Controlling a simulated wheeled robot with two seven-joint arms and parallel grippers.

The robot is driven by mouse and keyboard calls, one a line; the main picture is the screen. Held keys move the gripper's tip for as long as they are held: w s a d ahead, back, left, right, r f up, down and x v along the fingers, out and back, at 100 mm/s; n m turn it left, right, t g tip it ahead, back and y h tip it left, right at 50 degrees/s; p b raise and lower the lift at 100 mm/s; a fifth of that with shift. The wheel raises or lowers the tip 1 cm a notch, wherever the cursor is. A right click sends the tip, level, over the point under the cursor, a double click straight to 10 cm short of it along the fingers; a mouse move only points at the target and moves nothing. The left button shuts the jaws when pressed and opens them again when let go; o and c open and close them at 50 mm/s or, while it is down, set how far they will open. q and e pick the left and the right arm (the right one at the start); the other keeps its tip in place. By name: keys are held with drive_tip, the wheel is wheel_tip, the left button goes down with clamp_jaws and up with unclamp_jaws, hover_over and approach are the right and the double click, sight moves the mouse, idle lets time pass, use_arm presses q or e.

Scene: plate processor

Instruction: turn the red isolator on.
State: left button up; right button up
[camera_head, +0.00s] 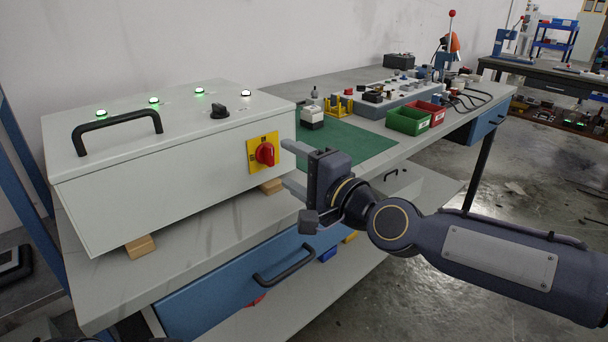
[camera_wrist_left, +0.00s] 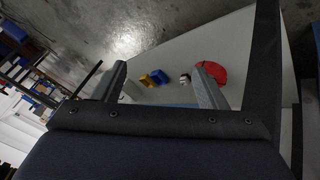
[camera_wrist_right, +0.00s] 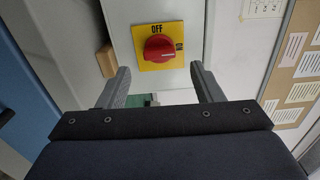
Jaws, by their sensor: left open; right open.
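My right gripper (camera_head: 288,164) is open and empty, facing the knob from a short distance. The knob lies beyond its fingertips (camera_wrist_right: 160,72), between them. My left gripper (camera_wrist_left: 161,70) is open and empty, seen only in its wrist view.
The box top has a black handle (camera_head: 118,127), a black selector knob (camera_head: 219,111) and several lit lamps. Wooden blocks (camera_head: 140,246) support the box. A green mat (camera_head: 345,147) and green and red bins (camera_head: 408,120) lie farther right. Below is a blue drawer (camera_head: 240,290).

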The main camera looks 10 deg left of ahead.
drive_tip(key=shift+v, duration=1.9)
drive_tip(key=shift+s+f, duration=0.1)
drive_tip(key=shift+f, duration=0.05)
drive_tip(key=s+d+f+n+g+h, duration=0.1)
drive_tip(key=s+d+f+n+h, duration=0.25)
drive_tip(key=d+f, duration=0.35)
drive_tip(key=s+d+f+n+g+h, duration=0.1)
drive_tip(key=s+d+f+n+h, duration=0.15)
drive_tip(key=d+f+h, duration=0.4)
drive_tip(key=s+d+f+g, duration=0.2)
drive_tip(key=s+d+f, duration=0.2)
drive_tip(key=s+d, duration=0.35)
drive_tip(key=s+d+f+g, duration=0.1)
drive_tip(key=s+d+f, duration=0.3)
drive_tip(key=s+d, duration=0.35)
wheel_tip(320, 180, up, 30)
drive_tip(key=s+p, duration=0.2)
drive_tip(key=p, duration=2.9)
drive_tip(key=shift+r, duration=0.2)
